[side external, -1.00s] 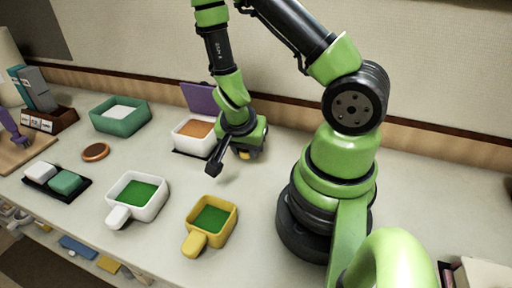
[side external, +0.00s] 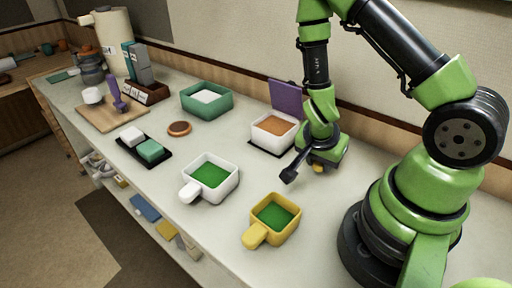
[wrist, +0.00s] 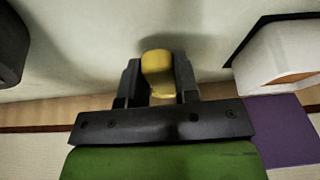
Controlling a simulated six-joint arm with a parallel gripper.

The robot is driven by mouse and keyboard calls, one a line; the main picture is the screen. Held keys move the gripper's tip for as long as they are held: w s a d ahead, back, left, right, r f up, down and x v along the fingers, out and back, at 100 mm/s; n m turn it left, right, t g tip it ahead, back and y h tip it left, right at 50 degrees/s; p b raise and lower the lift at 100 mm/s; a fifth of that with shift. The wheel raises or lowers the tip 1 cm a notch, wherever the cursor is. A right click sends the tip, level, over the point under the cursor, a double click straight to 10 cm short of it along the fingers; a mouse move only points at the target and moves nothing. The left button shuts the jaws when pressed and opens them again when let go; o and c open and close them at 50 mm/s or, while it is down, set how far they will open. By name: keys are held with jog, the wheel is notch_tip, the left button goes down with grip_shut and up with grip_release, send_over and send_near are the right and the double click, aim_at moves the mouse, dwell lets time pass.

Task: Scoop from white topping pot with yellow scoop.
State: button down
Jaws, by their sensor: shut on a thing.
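My gripper (side external: 322,165) is shut on the yellow scoop (wrist: 157,70); in the wrist view the scoop's rounded yellow end stands between the two dark fingers. In the side view only a small yellow part of the scoop (side external: 318,169) shows under my gripper, near the counter; whether it touches is unclear. A white pot with a handle (side external: 233,183) holds green contents and stands left of and in front of my gripper. A white box (side external: 272,147) with orange-brown contents and a raised purple lid (side external: 287,95) stands just left of my gripper; it also shows in the wrist view (wrist: 262,55).
A yellow handled pot (side external: 287,231) with green contents stands in front of my gripper. A green tub (side external: 190,103), brown disc (side external: 179,128) and black tray (side external: 160,161) with white and green blocks lie further left. The wall is close behind.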

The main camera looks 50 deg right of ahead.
jog(key=shift+f, duration=0.9)
jog(key=shift+r, duration=0.1)
